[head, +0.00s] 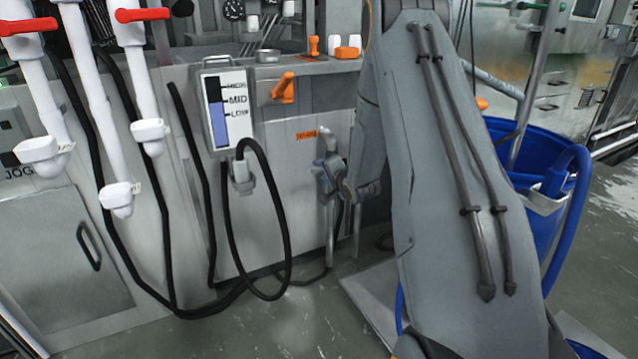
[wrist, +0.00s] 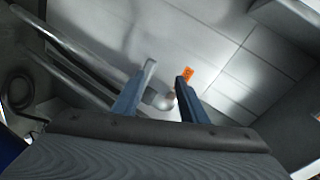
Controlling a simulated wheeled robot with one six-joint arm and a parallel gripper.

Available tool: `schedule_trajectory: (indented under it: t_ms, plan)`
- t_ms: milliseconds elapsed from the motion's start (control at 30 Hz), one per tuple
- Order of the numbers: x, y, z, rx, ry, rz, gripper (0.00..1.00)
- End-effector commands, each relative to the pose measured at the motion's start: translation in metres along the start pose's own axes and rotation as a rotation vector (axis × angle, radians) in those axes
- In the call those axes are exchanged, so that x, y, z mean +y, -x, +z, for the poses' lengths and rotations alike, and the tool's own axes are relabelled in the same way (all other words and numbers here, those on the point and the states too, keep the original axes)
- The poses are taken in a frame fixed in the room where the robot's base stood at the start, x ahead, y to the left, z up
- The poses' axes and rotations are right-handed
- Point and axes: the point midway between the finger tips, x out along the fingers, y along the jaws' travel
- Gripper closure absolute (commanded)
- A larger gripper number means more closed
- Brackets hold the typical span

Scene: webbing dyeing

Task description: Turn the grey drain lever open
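In the wrist view my gripper (wrist: 166,76) has its two blue-grey fingers apart. The rounded end of a grey bar, which looks like the drain lever (wrist: 160,100), shows in the gap between the fingers. I cannot tell whether either finger touches it. In the head view my gripper (head: 326,170) is small, in front of the machine's lower panel, below an orange label (head: 306,135). A grey vertical pipe (head: 330,240) runs down just below it. The lever is mostly hidden there by my gripper and wrist.
A level gauge (head: 228,110) marked HIGH, MID, LOW hangs left of an orange handle (head: 284,87). Black hoses (head: 285,240) loop down the panel. Red-handled white pipes (head: 143,15) stand at left. A blue barrel (head: 520,190) stands at right. Bare floor lies in front.

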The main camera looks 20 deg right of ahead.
Motion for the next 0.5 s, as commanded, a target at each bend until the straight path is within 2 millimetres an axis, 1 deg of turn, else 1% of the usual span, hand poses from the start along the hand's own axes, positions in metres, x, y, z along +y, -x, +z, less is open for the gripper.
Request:
schedule_trajectory:
  t_ms: [33, 100, 200, 333, 433, 500]
  plan:
    - [0.024, -0.017, -0.006, 0.009, -0.069, -0.058, 0.61]
    - [0.035, -0.028, -0.014, 0.01, -0.155, -0.141, 0.61]
    - [0.047, -0.035, -0.021, 0.001, -0.247, -0.231, 0.61]
    - [0.053, -0.039, -0.026, -0.011, -0.313, -0.294, 0.61]
    - [0.052, -0.044, -0.027, -0.016, -0.327, -0.311, 0.61]
    - [0.049, -0.051, -0.027, -0.017, -0.329, -0.313, 0.61]
